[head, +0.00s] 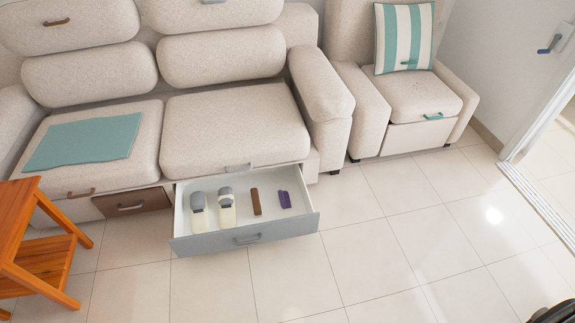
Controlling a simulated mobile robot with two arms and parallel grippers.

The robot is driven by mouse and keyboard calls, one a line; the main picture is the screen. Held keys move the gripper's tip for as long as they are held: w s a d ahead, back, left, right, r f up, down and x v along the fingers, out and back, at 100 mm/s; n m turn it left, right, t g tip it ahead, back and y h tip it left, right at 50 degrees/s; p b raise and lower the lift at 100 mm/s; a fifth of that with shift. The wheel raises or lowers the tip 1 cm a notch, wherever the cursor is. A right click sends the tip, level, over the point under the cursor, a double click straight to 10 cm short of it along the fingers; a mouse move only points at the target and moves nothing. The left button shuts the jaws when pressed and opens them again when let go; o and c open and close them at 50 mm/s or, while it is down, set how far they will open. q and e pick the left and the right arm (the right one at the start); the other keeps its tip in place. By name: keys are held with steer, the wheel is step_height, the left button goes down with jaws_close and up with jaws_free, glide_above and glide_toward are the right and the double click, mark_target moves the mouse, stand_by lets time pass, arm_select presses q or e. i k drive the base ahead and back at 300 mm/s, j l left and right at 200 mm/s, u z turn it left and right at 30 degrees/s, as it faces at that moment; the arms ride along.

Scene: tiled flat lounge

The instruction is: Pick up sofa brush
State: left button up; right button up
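An open grey drawer (212,243) sticks out from under the sofa seat. Several small items lie in it in a row. From the left there are two with grey heads and pale cream bodies, one (198,218) and another (227,212). Then comes a narrow brown bar-shaped item (256,202), and a purple item (284,200) lies at the right. The brown and purple items could be brushes, but I cannot tell which is the sofa brush. Neither of my grippers shows in the head view.
The beige sofa (235,132) stands behind the drawer, with a teal cloth (85,142) on its left seat. A brown drawer front (130,202) is closed. An orange wooden stool (42,243) stands left. An armchair (408,98) is at the right. The tiled floor (390,260) in front is clear.

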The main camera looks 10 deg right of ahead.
mark_target(258, 211)
steer(key=i+j, duration=0.15)
steer(key=i, duration=0.4)
steer(key=i+j, duration=0.15)
steer(key=i, duration=0.35)
